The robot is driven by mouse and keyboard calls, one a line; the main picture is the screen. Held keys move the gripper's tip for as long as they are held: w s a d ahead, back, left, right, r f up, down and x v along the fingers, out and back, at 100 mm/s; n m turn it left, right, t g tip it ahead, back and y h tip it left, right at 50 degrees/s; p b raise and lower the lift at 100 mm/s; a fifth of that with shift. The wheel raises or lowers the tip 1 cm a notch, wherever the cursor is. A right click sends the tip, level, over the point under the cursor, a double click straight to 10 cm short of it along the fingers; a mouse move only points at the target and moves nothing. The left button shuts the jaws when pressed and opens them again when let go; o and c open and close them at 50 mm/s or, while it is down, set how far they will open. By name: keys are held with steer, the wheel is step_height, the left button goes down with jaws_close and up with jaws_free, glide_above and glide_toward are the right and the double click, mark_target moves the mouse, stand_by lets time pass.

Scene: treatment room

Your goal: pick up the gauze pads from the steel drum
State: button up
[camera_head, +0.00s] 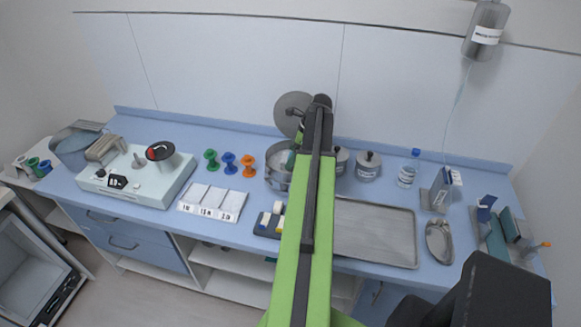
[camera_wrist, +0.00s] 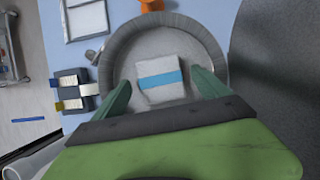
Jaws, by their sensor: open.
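The steel drum (camera_head: 270,180) stands on the blue counter behind my arm, with its round lid (camera_head: 291,108) raised at the back. The wrist view looks down into the drum, and its round rim (camera_wrist: 124,37) shows. The gauze pads (camera_wrist: 158,69), a white stack with a blue band, lie inside on the drum's floor. My gripper (camera_wrist: 165,88) is open over the drum, one green finger on either side of the pads; a gap shows between the pads and the fingers. I cannot tell how far the fingertips are above the floor. In the head view my arm hides much of the drum.
Orange (camera_head: 248,166), blue and green spools stand left of the drum. Lidded steel pots (camera_head: 367,166) stand to its right. A metal tray (camera_head: 375,231) lies in front on the right, and a dark block with labelled pieces (camera_wrist: 76,91) is at the front left. A bottle (camera_head: 408,170) stands farther right.

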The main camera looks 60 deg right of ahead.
mark_target(287, 158)
steer(key=b+x, duration=0.1)
steer(key=x, duration=0.1)
steer(key=shift+f, duration=0.3)
steer(key=shift+r, duration=0.2)
steer(key=c, duration=1.4)
steer(key=shift+r, duration=0.1)
steer(key=p+v, duration=0.1)
steer(key=p, duration=0.1)
steer(key=p+v, duration=0.3)
steer(key=v, duration=0.1)
steer(key=shift+w+a+r+p, duration=0.25)
steer(key=shift+w+a+p, duration=0.1)
steer(key=shift+p, duration=0.05)
steer(key=s+r+p, duration=0.1)
steer(key=s, duration=0.2)
steer(key=s+r+p, duration=0.2)
steer(key=s, duration=0.2)
steer(key=s+r+p, duration=0.2)
steer(key=s, duration=0.1)
steer(key=shift+s+d+r, duration=0.15)
steer(key=shift+s+r, duration=0.1)
steer(key=shift+s, duration=0.1)
